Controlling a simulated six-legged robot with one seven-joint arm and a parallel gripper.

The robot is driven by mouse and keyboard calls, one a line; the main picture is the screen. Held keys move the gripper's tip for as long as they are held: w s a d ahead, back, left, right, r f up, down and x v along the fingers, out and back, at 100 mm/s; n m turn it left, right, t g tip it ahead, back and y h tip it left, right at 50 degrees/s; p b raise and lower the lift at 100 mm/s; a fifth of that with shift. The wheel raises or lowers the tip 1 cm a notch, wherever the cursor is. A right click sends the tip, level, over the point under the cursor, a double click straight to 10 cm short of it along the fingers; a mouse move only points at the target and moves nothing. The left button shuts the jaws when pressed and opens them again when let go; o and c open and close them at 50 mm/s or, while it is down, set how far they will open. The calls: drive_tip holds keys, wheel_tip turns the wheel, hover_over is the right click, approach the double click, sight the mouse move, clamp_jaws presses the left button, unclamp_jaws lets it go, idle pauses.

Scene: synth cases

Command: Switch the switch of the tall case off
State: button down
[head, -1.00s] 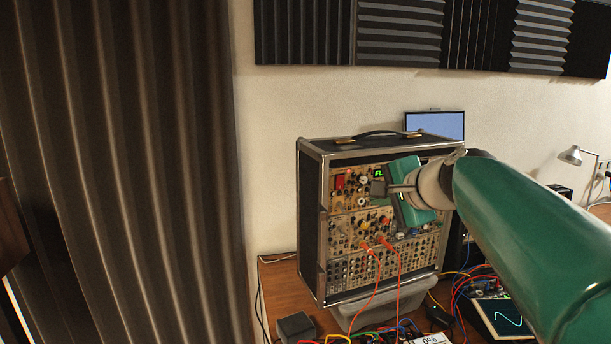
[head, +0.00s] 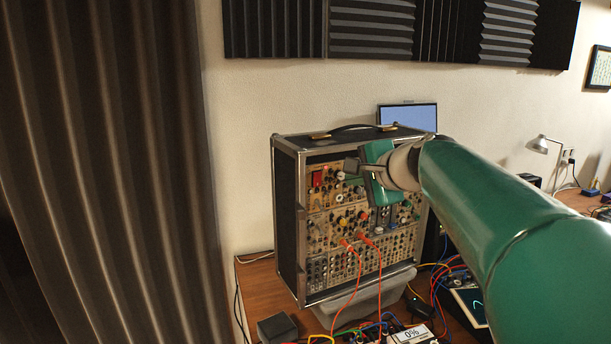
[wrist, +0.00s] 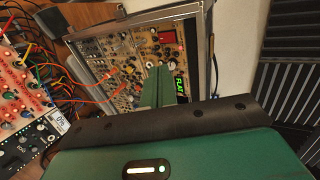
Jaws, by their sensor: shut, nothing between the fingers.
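The tall case (head: 288,215) stands upright on the wooden desk, its front full of knobs and sockets. A red part that looks like its switch (head: 317,179) sits at the panel's upper left; it also shows in the wrist view (wrist: 167,37). I cannot tell which way it is set. My gripper (head: 351,167) is shut and empty, in front of the upper panel, right of and slightly above the red switch in the head view. In the wrist view its fingers (wrist: 156,86) cover part of the panel beside a green lit display (wrist: 181,86). No contact is visible.
Orange cables (head: 358,265) hang from the lower panel. A dark box (head: 284,328) and a device reading 0% (head: 411,335) lie in front. A screen (head: 408,117) stands behind the case. A curtain (head: 110,180) hangs at left.

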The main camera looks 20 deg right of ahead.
approach(319, 173)
wheel_tip(319, 173, down, 4)
drive_tip(key=w, duration=0.4)
drive_tip(key=shift+w+a, duration=0.25)
drive_tip(key=shift+a, duration=0.15)
drive_tip(key=shift+w+a+r, duration=0.1)
drive_tip(key=shift+w+r, duration=0.1)
drive_tip(key=shift+w, duration=0.4)
drive_tip(key=shift+w+a+r, duration=0.1)
drive_tip(key=shift+w+r, duration=0.05)
drive_tip(key=shift+w, duration=0.25)
drive_tip(key=shift+r, duration=0.1)
drive_tip(key=shift+r, duration=0.65)
